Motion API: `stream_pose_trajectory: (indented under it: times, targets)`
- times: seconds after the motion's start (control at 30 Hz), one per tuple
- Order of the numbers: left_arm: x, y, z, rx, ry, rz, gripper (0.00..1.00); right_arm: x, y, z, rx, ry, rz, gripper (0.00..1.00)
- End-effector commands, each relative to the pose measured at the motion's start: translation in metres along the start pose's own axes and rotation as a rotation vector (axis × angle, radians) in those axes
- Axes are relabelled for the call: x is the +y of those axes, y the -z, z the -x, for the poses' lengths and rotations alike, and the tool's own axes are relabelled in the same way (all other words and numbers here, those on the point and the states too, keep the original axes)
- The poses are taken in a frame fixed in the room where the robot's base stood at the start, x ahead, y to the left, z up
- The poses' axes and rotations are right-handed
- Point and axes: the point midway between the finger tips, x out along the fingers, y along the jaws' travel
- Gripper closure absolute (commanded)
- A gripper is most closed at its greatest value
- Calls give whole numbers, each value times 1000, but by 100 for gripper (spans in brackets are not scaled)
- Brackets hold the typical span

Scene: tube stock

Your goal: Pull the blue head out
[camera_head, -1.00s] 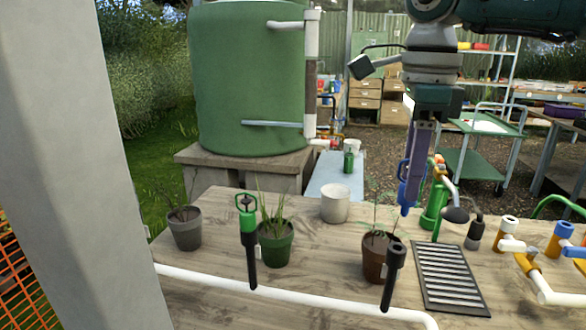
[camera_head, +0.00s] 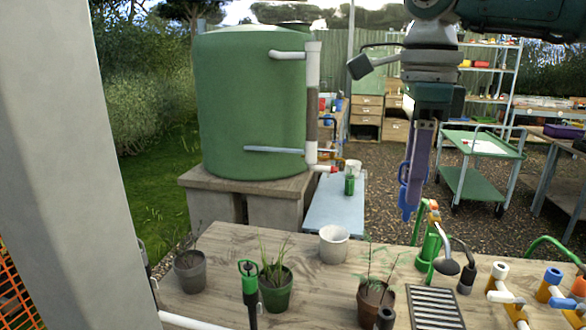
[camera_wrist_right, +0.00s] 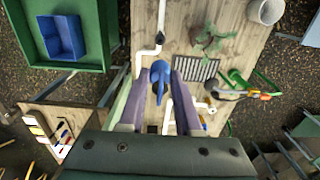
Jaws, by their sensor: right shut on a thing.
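The blue head (camera_head: 407,204) is held by my right gripper (camera_head: 417,180), whose arm hangs down from the upper right. The head points down and hangs in the air above the bench's back edge. In the right wrist view the blue head (camera_wrist_right: 159,74) sits between the two purplish fingers. A black riser (camera_head: 386,318) with nothing on its top stands at the front of the bench, partly cut off by the frame. Another black riser carries a green head (camera_head: 248,278). My left gripper is not seen.
Potted plants (camera_head: 276,292), a white pot (camera_head: 334,244), a black grate (camera_head: 435,308) and a green tap fitting (camera_head: 430,250) stand on the wooden bench (camera_head: 220,250). White and orange pipe fittings (camera_head: 507,300) lie at right. A grey post blocks the left side.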

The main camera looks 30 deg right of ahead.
Motion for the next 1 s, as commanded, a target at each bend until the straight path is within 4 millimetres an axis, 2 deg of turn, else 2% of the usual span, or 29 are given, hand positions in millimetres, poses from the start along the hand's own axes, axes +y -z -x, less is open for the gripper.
stream_pose_trajectory:
  times: [1.0]
  targets:
    - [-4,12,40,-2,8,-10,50,0,0,50,0,0,0,100]
